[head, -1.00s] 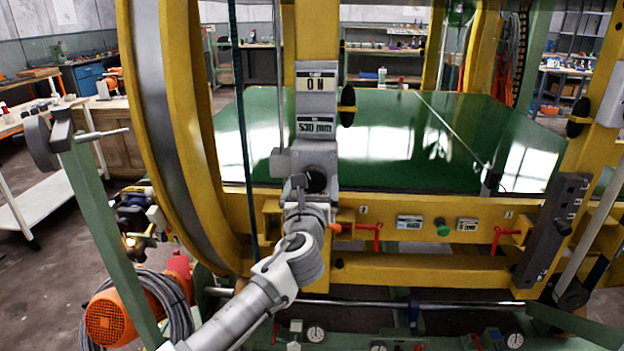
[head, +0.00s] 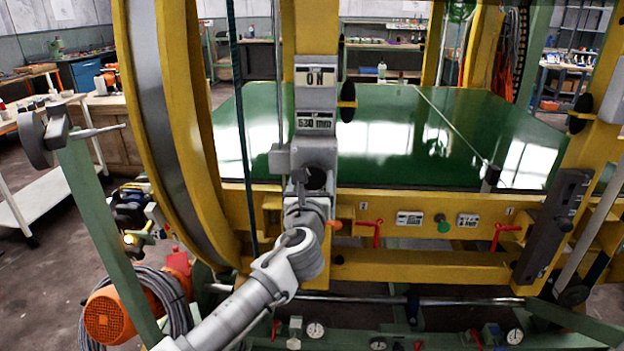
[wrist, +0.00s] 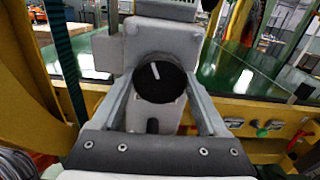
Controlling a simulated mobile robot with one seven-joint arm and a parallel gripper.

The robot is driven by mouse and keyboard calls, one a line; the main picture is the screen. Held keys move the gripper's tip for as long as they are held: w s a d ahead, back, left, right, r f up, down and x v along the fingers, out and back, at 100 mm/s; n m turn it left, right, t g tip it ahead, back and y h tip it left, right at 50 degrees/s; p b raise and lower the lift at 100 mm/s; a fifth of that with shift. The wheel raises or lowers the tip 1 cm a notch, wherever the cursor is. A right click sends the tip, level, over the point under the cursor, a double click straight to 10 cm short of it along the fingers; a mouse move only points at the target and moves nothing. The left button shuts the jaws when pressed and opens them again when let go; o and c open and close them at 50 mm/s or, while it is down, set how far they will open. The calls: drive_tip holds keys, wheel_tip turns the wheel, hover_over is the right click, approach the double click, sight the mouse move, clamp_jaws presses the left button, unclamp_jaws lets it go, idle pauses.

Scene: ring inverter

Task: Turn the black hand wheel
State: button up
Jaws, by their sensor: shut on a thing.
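The black hand wheel (wrist: 160,78) is a round black knob with a white pointer line, on the front of a grey housing. The line tilts slightly to the left at its top in the wrist view. In the head view the hand wheel (head: 316,180) shows just above my gripper, partly hidden by it. My gripper (head: 308,192) reaches up to it from below. In the wrist view the two fingers of my gripper (wrist: 160,88) lie on either side of the hand wheel and are shut on it. The exact contact points are hard to see.
Two displays (head: 316,122) sit on the grey column above. A black disc (head: 347,102) sticks out right of it. A yellow ring (head: 180,130) stands close on the left. Red levers (head: 376,232) and a green button (head: 443,226) line the yellow beam at right.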

drive_tip(key=shift+m, duration=0.4)
